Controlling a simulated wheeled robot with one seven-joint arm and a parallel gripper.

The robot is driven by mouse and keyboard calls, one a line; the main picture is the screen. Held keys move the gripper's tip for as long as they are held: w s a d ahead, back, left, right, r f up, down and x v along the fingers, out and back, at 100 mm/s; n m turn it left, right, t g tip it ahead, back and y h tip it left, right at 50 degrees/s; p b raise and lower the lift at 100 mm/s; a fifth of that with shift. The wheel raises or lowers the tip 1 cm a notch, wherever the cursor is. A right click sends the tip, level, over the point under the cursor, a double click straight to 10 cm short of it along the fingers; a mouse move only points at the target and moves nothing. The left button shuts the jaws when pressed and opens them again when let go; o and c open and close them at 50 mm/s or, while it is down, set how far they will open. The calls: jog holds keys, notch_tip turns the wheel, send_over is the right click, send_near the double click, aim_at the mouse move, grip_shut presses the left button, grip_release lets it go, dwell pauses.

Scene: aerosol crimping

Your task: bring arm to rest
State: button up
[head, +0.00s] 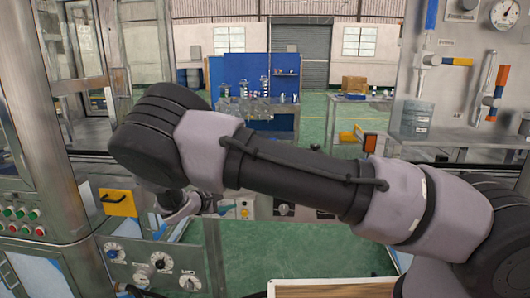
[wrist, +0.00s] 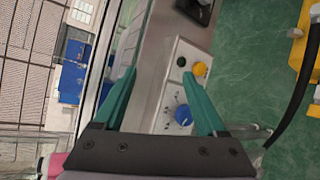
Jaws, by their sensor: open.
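My arm stretches across the middle of the head view, from the lower right to the upper left, and hides part of the machine behind it. My gripper shows in the wrist view (wrist: 162,100), with two green fingers spread well apart. It is open and nothing is between the fingertips except a view of a metal panel. The panel, a control box (wrist: 188,75) with a yellow button and a blue knob, lies beyond the fingers. In the head view the fingers cannot be made out clearly behind my arm.
A metal machine frame with coloured buttons (head: 22,228) stands at the left. A lower panel with knobs (head: 150,262) and a yellow handle plate (head: 118,202) is near my arm. A gauge panel (head: 460,75) is at the right. Green floor (head: 330,240) shows below my arm.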

jog(key=s+d+r+m+g+y, duration=0.15)
jog(key=d+r+m+g, duration=0.4)
jog(key=d+r, duration=0.6)
jog(key=s+d+r+m+g+y, duration=0.1)
jog(key=d+r+m+g+y, duration=0.25)
jog(key=d+r+m, duration=0.75)
jog(key=s+d+r+m+t+y, duration=0.1)
jog(key=s+d+r+t+y, duration=0.1)
jog(key=s+d+r, duration=0.5)
jog(key=s+d+r+m+t+y, duration=0.2)
jog(key=s+d+r, duration=0.6)
jog(key=s, duration=0.7)
jog(key=shift+d+r+t+y, duration=0.2)
jog(key=shift+d+t+y, duration=0.1)
jog(key=shift+y, duration=0.1)
jog(key=shift+m, duration=0.25)
